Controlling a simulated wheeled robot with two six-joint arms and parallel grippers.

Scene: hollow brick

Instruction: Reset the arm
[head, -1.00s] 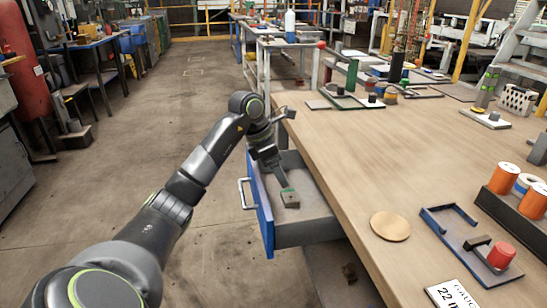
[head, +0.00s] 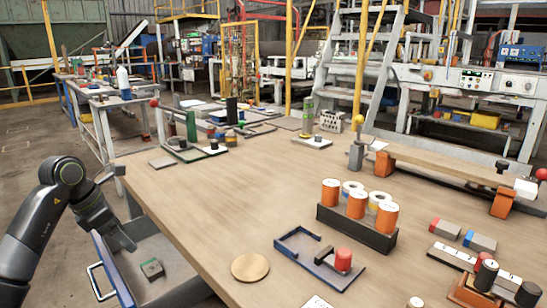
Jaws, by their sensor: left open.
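My left arm comes in from the left edge and bends down at the wrist. My left gripper (head: 124,240) is open and hangs over the pulled-out drawer (head: 178,288) with a blue front. A small grey block with a green mark (head: 152,269) lies in the drawer, just right of and below the fingertips. A small gap seems to show between them, and nothing is seen held. My right gripper is not in view.
The wooden workbench (head: 225,205) stands right of the drawer. The bench middle is clear.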

